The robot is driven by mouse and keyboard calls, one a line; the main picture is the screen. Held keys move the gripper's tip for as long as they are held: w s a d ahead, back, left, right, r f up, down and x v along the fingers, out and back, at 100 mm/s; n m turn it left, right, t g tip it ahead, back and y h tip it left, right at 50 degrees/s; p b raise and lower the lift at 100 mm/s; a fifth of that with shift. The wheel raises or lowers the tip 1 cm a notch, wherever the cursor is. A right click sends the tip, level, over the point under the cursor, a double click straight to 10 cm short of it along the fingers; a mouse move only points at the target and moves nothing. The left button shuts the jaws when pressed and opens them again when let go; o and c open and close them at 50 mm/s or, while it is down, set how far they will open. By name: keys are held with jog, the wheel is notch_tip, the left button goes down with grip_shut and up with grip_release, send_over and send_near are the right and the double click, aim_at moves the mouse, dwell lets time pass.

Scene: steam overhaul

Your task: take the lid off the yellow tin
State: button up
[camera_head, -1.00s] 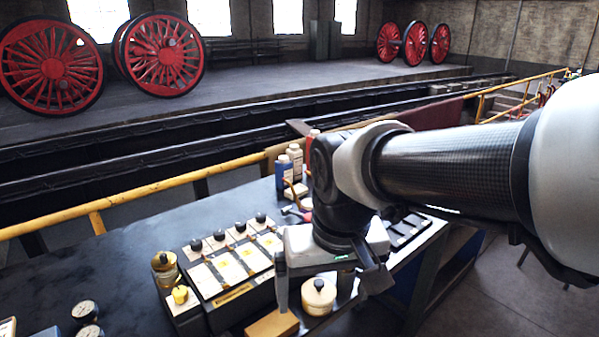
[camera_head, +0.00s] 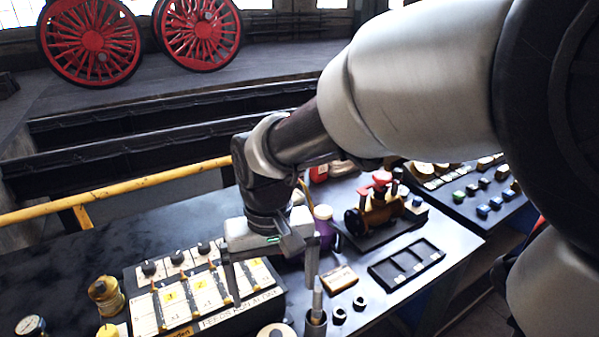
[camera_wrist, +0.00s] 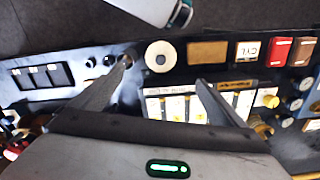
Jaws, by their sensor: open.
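The round pale-yellow tin (camera_head: 276,331) with a knobbed lid stands at the near edge of the bench, cut off by the bottom of the head view. In the wrist view it shows from above (camera_wrist: 151,56), its lid on and a small knob at the centre. My gripper (camera_head: 272,297) is open and empty, its fingers pointing down just behind the tin in the head view. In the wrist view the tin lies between the lines of the two fingertips (camera_wrist: 165,74), slightly beyond them. I cannot judge the height gap.
A labelled panel with black knobs (camera_head: 212,311) lies under and left of my gripper. A brass jar (camera_head: 105,294) and yellow knob (camera_head: 108,331) are left; a black tray (camera_head: 407,264) is right.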

send_over(276, 334)
jog(key=f, duration=0.6)
jog(key=f+b, duration=0.1)
jog(key=f, duration=0.4)
jog(key=shift+s+d+f, duration=0.1)
jog(key=shift+d+f, duration=0.1)
jog(key=shift+f, duration=0.15)
jog(key=shift+a+f, duration=0.15)
jog(key=shift+f, duration=1.35)
jog(key=shift+a+f, duration=0.1)
jog(key=shift+f, duration=1.4)
jog(key=c, duration=1.1)
jog(key=shift+r, duration=0.1)
jog(key=shift+c, duration=0.2)
